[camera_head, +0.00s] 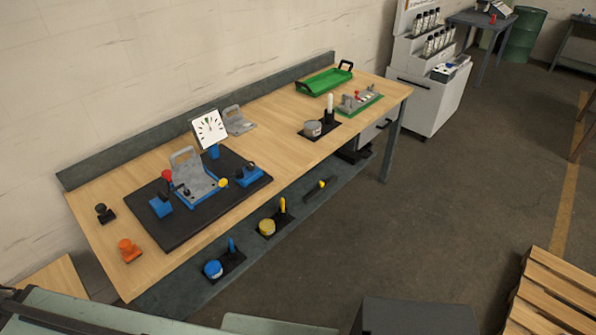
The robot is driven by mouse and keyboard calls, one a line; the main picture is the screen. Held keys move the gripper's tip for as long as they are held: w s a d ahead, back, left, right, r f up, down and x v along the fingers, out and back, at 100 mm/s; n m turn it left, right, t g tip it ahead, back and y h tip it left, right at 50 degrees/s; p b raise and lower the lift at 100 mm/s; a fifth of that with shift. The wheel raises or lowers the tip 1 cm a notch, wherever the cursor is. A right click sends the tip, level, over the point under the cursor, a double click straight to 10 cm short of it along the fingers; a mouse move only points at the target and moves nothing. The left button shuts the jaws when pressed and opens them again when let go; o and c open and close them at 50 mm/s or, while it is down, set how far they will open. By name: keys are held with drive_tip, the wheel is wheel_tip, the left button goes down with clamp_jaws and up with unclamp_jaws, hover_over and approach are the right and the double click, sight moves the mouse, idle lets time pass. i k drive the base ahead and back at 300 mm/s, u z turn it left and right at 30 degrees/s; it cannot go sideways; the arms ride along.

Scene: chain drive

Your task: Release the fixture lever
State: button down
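A fixture (200,187) stands on a black mat (180,235) on the wooden workbench, left of the picture's middle. It has a blue base and a grey metal block with a raised loop. A red-knobbed lever (167,175) stands upright at its left side. A yellow knob (223,183) sits at its right front. Blue blocks (160,207) (248,177) flank it. The lever's clamping state is too small to tell. My gripper is not in view.
Behind the fixture is a white dial gauge (210,130). Orange (129,250) and black (105,213) knobbed pieces lie at the bench's left. A green tray (324,81) and a green-based device (360,101) are at the far end. The floor (400,240) beside the bench is clear.

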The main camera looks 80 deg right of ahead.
sight(240, 174)
drive_tip(key=z, duration=2.05)
drive_tip(key=i, duration=1)
drive_tip(key=z, duration=0.1)
